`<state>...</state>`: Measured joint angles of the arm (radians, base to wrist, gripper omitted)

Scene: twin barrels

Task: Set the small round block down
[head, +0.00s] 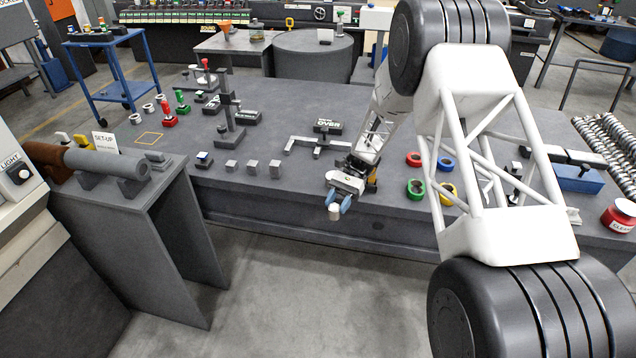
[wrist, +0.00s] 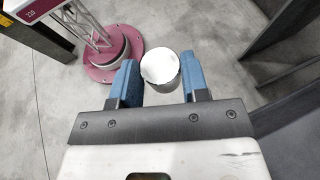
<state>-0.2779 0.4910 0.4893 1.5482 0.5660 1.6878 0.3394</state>
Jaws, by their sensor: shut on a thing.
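My gripper (head: 340,202) has blue fingers and hangs just past the front edge of the grey table. It is shut on a small round block (head: 335,212), pale and cylindrical. In the wrist view the block (wrist: 160,71) sits between the two blue fingertips (wrist: 160,84), with its light round top showing. The block is in the air, apart from the table.
The grey table (head: 300,197) carries small grey cubes (head: 253,168), a dark post stand (head: 228,115) and coloured rings (head: 415,188). A side bench (head: 165,195) with a grey barrel (head: 105,163) stands at left. The tabletop between the cubes and the post stand's left side has bare room.

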